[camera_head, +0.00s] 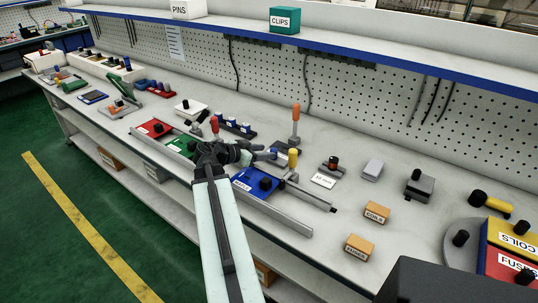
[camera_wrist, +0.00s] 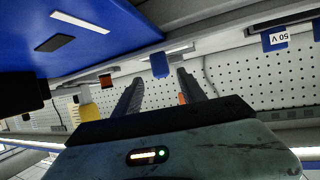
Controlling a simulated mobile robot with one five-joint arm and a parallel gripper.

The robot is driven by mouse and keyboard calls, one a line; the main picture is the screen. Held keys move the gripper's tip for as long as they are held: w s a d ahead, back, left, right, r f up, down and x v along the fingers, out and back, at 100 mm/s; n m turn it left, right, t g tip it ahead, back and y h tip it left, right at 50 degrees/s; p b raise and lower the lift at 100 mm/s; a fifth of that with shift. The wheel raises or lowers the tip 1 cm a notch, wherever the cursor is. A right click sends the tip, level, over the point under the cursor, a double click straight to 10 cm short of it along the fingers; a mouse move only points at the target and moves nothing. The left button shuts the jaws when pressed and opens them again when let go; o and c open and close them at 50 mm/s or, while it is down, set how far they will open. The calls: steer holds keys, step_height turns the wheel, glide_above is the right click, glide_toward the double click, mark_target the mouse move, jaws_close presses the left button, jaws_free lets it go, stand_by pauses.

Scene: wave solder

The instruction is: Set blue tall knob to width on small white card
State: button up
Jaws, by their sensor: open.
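The blue tall knob (camera_head: 273,150) stands on a low grey piece in the middle of the bench, left of a yellow knob (camera_head: 292,158). In the wrist view the blue knob (camera_wrist: 160,65) shows between and just beyond the fingertips, with no visible contact. My gripper (camera_head: 247,152) is open and low over the bench, just left of the blue knob; it also shows in the wrist view (camera_wrist: 158,78). The small white card (camera_head: 323,181) lies flat to the right of the yellow knob; its print is too small to read surely.
A tall orange knob (camera_head: 295,112) stands behind. Red (camera_head: 154,128) and green plates (camera_head: 182,146) lie left. A pegboard backs the bench.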

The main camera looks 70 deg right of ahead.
steer(key=x, duration=0.2)
steer(key=b+x, duration=0.1)
steer(key=x, duration=0.1)
steer(key=shift+d+f+b, duration=0.25)
steer(key=shift+f+b, duration=0.05)
steer(key=shift+f, duration=0.05)
steer(key=shift+s+d, duration=0.25)
steer(key=shift+d, duration=0.15)
jaws_close()
steer(key=shift+f, duration=0.1)
stand_by(0.6)
